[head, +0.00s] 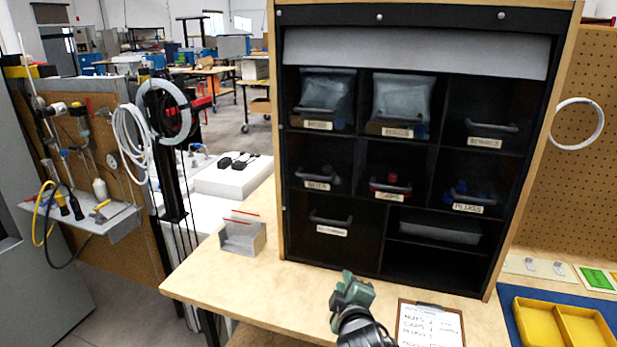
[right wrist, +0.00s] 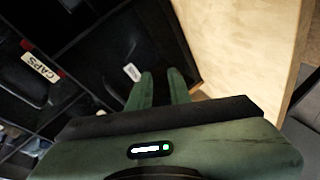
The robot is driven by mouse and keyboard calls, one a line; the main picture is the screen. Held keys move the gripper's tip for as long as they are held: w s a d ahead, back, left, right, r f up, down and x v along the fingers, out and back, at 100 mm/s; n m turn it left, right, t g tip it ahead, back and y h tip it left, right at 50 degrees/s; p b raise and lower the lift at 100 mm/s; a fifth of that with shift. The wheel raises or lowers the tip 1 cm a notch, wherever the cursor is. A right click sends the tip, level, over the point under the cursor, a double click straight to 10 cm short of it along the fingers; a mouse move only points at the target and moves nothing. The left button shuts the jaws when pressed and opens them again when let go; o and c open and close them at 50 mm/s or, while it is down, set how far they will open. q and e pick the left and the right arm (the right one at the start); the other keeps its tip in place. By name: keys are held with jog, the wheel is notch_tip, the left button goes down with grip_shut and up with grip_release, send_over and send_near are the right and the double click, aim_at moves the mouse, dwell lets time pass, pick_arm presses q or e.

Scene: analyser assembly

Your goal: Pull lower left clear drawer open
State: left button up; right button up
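The lower left clear drawer (head: 332,242) sits in the bottom left bay of the black cabinet, with a dark handle above a white label. It looks pushed in. In the right wrist view its label (right wrist: 131,72) shows just beyond and left of the fingertips. My right gripper (head: 357,281) is in front of the cabinet, below and right of this drawer's handle. In the right wrist view its two green fingers (right wrist: 160,76) stand apart with nothing seen between them. The handle is hard to make out there. My left gripper is not in view.
Other labelled drawers fill the bays above, including the caps drawer (head: 389,190). A clipboard (head: 430,325) lies on the wooden bench right of my gripper. A yellow tray (head: 562,325) is farther right. A small grey holder (head: 243,238) stands left of the cabinet.

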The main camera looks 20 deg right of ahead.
aim_at(313, 177)
jog(key=w+a+r+n+t, duration=0.25)
jog(key=w+r, duration=0.35)
jog(key=r, duration=0.3)
jog(key=w+a+r+n+t, duration=0.25)
jog(key=w+r+n, duration=0.2)
jog(key=r, duration=0.45)
jog(key=shift+t, duration=0.3)
jog(key=x, duration=0.7)
jog(key=shift+w+d, duration=0.1)
jog(key=shift+d, duration=0.3)
jog(key=shift+w+d, duration=0.1)
jog(key=shift+w, duration=0.35)
grip_shut()
